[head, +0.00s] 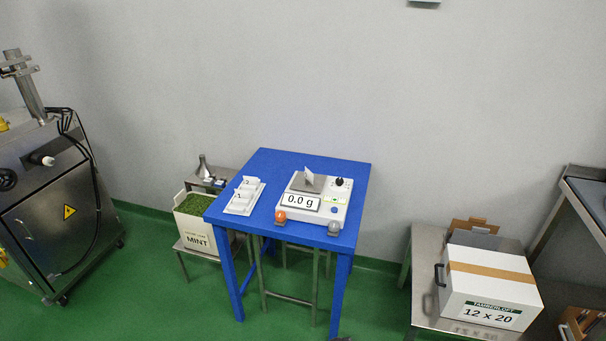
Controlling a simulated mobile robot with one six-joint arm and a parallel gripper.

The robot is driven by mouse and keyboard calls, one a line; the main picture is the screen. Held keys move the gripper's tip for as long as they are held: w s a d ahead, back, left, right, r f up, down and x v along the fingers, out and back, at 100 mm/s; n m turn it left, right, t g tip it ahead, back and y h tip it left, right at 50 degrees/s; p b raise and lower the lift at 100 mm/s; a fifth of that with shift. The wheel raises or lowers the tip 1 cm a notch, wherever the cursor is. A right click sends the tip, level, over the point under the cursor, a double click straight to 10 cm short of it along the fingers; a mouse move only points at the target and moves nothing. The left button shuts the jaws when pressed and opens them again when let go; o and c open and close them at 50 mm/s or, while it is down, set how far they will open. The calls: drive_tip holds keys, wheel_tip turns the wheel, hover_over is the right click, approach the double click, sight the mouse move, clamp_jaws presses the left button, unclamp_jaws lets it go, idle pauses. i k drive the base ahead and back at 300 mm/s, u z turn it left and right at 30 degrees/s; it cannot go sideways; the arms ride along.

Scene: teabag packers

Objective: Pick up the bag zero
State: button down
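No bag marked zero can be read in the head view. A small pale upright piece (308,175) stands on the metal pan of the scale; I cannot tell whether it is a bag or read any mark on it. The white scale (328,218) sits on the blue table (275,165) and its display reads 0.0 g. A white tray (234,211) lies left of the scale and holds small white pieces (249,182), with marks that look like 1 and 2.
A box of green mint (197,237) stands on a low stand left of the table. A steel machine (58,215) is at far left. A white carton (487,288) marked 12 x 20 sits on a steel table at right. Green floor (380,295) is clear between the tables.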

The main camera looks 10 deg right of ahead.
sight(308, 174)
drive_tip(key=z, duration=0.05)
drive_tip(key=k, duration=1.3)
drive_tip(key=u, duration=0.3)
drive_tip(key=i, duration=0.35)
drive_tip(key=u, duration=0.6)
drive_tip(key=i, duration=1.4)
drive_tip(key=z, duration=0.35)
